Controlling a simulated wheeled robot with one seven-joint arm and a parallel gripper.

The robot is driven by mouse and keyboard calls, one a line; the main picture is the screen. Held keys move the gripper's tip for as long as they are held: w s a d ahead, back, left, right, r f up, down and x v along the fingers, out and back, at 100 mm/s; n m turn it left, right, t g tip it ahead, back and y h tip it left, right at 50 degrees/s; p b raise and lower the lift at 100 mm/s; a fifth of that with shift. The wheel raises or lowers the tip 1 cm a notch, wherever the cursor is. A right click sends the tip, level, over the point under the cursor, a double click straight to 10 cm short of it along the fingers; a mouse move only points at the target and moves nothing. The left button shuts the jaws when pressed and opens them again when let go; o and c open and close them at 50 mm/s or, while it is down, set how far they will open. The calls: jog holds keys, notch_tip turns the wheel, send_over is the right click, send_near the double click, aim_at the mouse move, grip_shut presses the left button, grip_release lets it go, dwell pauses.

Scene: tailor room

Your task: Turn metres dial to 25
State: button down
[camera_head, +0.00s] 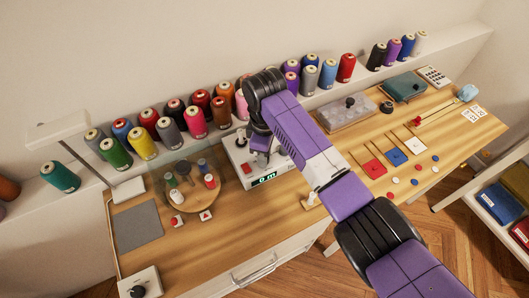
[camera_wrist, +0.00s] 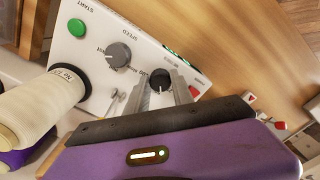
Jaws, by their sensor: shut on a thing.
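The white winding machine (camera_head: 234,150) stands on the wooden table, with a green-lit display (camera_head: 264,178) that appears to read 0 m. In the wrist view its panel (camera_wrist: 90,45) carries a green START button (camera_wrist: 77,28), a grey SPEED dial (camera_wrist: 118,54) and a black dial (camera_wrist: 160,79). The black dial, likely the metres dial, sits between the two fingers of my gripper (camera_wrist: 162,88), which is shut on it. The dial's label and pointer are mostly hidden. In the head view my gripper (camera_head: 261,158) reaches down onto the machine, and my arm hides part of it.
A cream thread cone (camera_wrist: 28,110) stands close beside my gripper in the wrist view. Several thread cones line the back shelf. A round wooden stand (camera_head: 190,199) with small spools is left of the machine. Red, blue and white squares (camera_head: 394,157) lie to the right.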

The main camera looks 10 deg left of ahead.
jog(key=n, duration=0.6)
jog(key=shift+w, duration=0.1)
jog(key=shift+r, duration=0.1)
dwell(0.4)
jog(key=c, duration=1.1)
grip_release()
notch_tip(320, 180, up, 8)
jog(key=shift+f+b, duration=0.15)
jog(key=shift+b, duration=0.35)
jog(key=shift+a, duration=0.1)
